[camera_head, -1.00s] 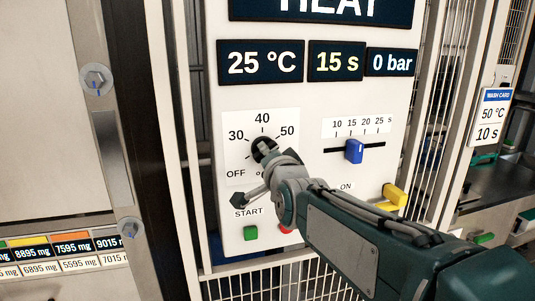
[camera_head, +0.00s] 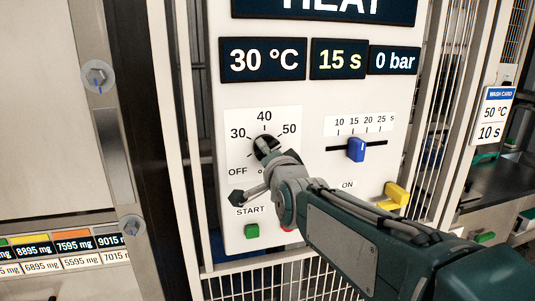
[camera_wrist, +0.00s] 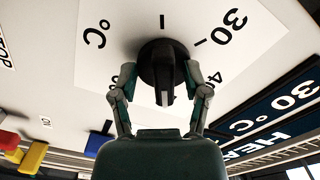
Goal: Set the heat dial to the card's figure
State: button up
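The heat dial (camera_head: 260,141) is a black round knob with a raised grip bar on a white plate marked OFF, 30, 40, 50. It also shows in the wrist view (camera_wrist: 163,52). My gripper (camera_head: 267,152) is at the dial and hides part of it; in the wrist view its two fingers (camera_wrist: 160,75) close on opposite sides of the knob. The temperature display (camera_head: 263,59) reads 30 °C. The wash card (camera_head: 494,115) at the right reads 50 °C and 10 s.
The time display (camera_head: 338,59) reads 15 s and the pressure display (camera_head: 394,60) reads 0 bar. A blue slider (camera_head: 356,149), a green START button (camera_head: 252,231) and a yellow lever (camera_head: 396,195) are close to my arm. A red button is mostly hidden behind it.

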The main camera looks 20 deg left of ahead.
jog(key=shift+d+r, duration=0.1)
jog(key=v, duration=1.1)
jog(key=shift+s+f, duration=0.3)
jog(key=shift+s, duration=0.15)
jog(key=shift+d, duration=0.1)
jog(key=s+d+f+n+g+h, duration=0.2)
jog(key=s+d+f, duration=0.3)
jog(key=d, duration=0.3)
jog(key=s+d+f+n+g+h, duration=0.1)
jog(key=s+d+f+g+h, duration=0.3)
jog(key=s+d+f, duration=0.2)
jog(key=s+d+f+n+g+h, duration=0.2)
jog(key=s+d+f, duration=0.3)
jog(key=d+f, duration=0.4)
jog(key=d+g+h, duration=0.1)
jog(key=d, duration=0.1)
jog(key=shift+s+d+n, duration=0.25)
jog(key=shift+d+n, duration=0.05)
jog(key=shift+d, duration=0.05)
